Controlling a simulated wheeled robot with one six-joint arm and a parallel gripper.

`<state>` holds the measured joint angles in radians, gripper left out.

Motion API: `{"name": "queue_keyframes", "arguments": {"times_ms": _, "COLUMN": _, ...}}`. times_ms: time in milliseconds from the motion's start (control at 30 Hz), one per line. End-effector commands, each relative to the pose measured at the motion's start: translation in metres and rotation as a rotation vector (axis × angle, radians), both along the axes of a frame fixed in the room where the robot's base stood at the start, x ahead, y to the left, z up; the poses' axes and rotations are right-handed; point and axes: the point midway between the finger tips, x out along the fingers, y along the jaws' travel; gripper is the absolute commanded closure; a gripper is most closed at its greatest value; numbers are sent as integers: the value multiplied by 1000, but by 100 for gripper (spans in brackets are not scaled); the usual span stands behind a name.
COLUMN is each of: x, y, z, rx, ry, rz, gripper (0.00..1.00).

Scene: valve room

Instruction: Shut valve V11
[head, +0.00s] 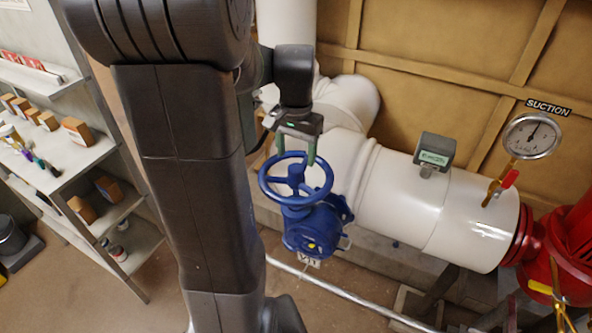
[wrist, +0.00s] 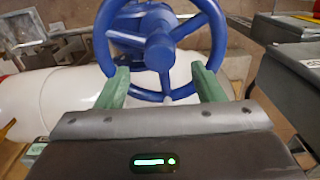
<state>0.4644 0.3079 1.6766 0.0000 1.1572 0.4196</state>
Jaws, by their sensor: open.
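A blue valve with a blue handwheel (head: 297,179) stands in front of the white pipe in the head view. A small pale tag (head: 309,260) hangs under its body and seems to read V11, partly unclear. My gripper (head: 297,155) is at the wheel's far rim, its green fingers pointing down. In the wrist view the open fingers (wrist: 160,70) lie either side of the near arc of the handwheel (wrist: 161,50), with part of the rim between them. I cannot tell whether either finger touches the rim.
A white pipe (head: 400,200) runs right to a red fitting (head: 570,250). It carries a grey box (head: 434,150) and a gauge (head: 531,136) under a SUCTION sign. Shelves (head: 60,200) with small boxes stand at left. A thin silver pipe (head: 345,293) runs low across the floor.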

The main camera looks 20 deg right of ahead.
Motion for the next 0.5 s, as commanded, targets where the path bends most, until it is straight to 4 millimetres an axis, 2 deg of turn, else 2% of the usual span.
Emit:
{"name": "queue_keyframes", "arguments": {"times_ms": 300, "x": 0, "y": 0, "z": 0, "rx": 0, "ry": 0, "rz": 351, "gripper": 38}}
{"name": "queue_keyframes", "arguments": {"times_ms": 500, "x": 0, "y": 0, "z": 0, "rx": 0, "ry": 0, "rz": 439, "gripper": 38}}
